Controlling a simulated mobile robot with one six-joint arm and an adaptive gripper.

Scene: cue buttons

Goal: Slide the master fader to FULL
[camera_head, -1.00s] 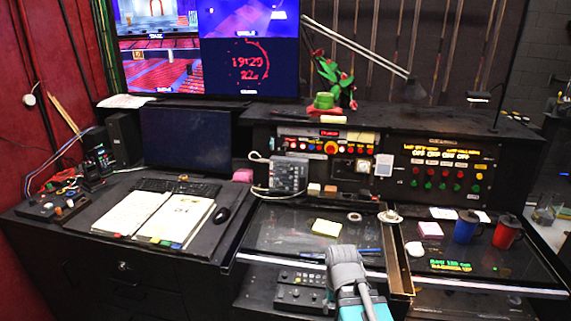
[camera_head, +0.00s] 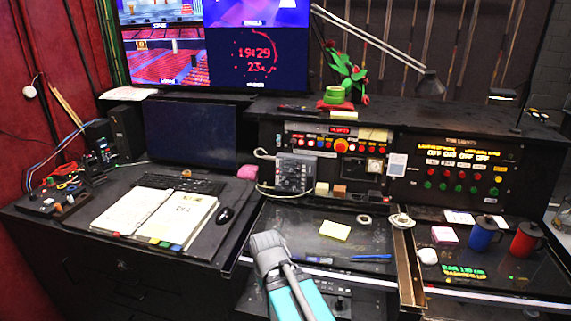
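I cannot pick out a fader marked as master. A small grey control box (camera_head: 293,173) with knobs and cables stands at the back of the desk's middle section. Another dark control box (camera_head: 50,203) with small knobs or sliders sits at the far left end of the desk. A dark panel (camera_head: 335,302) with small controls sits low under the front edge, partly hidden by my arm. My arm's grey joint and teal link rise from the bottom, in front of the desk's middle. My gripper's fingers do not show.
An open binder (camera_head: 170,217), a mouse (camera_head: 225,215) and a keyboard (camera_head: 180,185) cover the left desk. A yellow note (camera_head: 334,230) lies on the middle glass. Blue (camera_head: 484,234) and red (camera_head: 526,238) mugs stand at right.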

